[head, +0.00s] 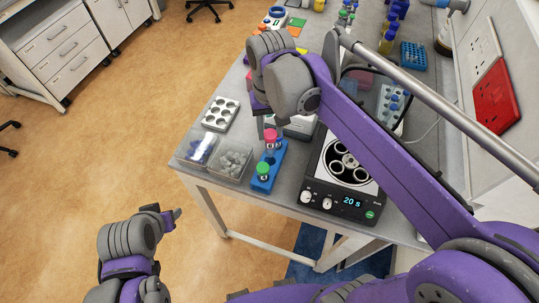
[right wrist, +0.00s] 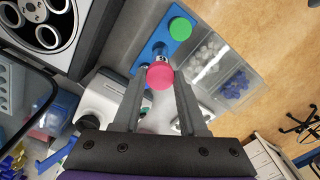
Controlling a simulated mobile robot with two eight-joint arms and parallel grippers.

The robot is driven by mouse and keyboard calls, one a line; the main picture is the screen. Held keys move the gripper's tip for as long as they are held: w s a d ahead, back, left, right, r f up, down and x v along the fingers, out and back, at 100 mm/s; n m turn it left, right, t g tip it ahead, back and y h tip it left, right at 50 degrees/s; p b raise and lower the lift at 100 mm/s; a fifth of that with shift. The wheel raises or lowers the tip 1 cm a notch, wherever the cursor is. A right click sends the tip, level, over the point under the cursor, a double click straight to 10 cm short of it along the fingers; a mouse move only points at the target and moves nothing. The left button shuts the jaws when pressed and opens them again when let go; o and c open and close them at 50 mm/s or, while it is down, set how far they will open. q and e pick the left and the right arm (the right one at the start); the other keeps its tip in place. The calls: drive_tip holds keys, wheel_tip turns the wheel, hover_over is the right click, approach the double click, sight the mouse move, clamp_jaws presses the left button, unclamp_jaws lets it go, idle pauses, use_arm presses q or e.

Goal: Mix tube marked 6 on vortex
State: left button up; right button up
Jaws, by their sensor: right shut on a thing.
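A tube with a pink cap (head: 270,134) is at the far end of a small blue rack (head: 266,158). My right gripper (right wrist: 160,84) is shut on this tube just below the cap, from above. I cannot tell whether the tube is seated in the rack or slightly raised. A tube with a green cap (head: 263,168) stands at the rack's near end. The marks on both tubes are too small to read surely. The black vortex device (head: 314,178), its display reading "20 s", stands right of the rack with several round holders on top. My left gripper (head: 174,214) is off the table; its jaw state is unclear.
Two clear bins, one with blue pieces (head: 200,149) and one with whitish pieces (head: 234,160), stand left of the rack. A white block with round wells (head: 220,113) is behind them. A white device (right wrist: 104,101) stands close to my right gripper.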

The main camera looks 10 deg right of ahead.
wheel_tip(320, 180, up, 4)
drive_tip(key=shift+s+r+p, duration=0.1)
drive_tip(key=shift+p, duration=0.75)
drive_tip(key=r, duration=0.3)
drive_tip(key=shift+w+r, duration=0.2)
drive_tip(key=shift+w, duration=0.15)
drive_tip(key=shift+s+r, duration=0.15)
drive_tip(key=shift+r, duration=0.2)
use_arm(q)
drive_tip(key=w+r, duration=0.1)
drive_tip(key=r, duration=0.1)
drive_tip(key=shift+w+r, duration=0.35)
drive_tip(key=shift+r, duration=0.05)
use_arm(e)
drive_tip(key=w+d, duration=1.2)
drive_tip(key=d, duration=0.2)
drive_tip(key=shift+w+r, duration=0.15)
drive_tip(key=shift+w, duration=0.15)
drive_tip(key=shift+s+d, duration=0.1)
drive_tip(key=shift+s, duration=0.05)
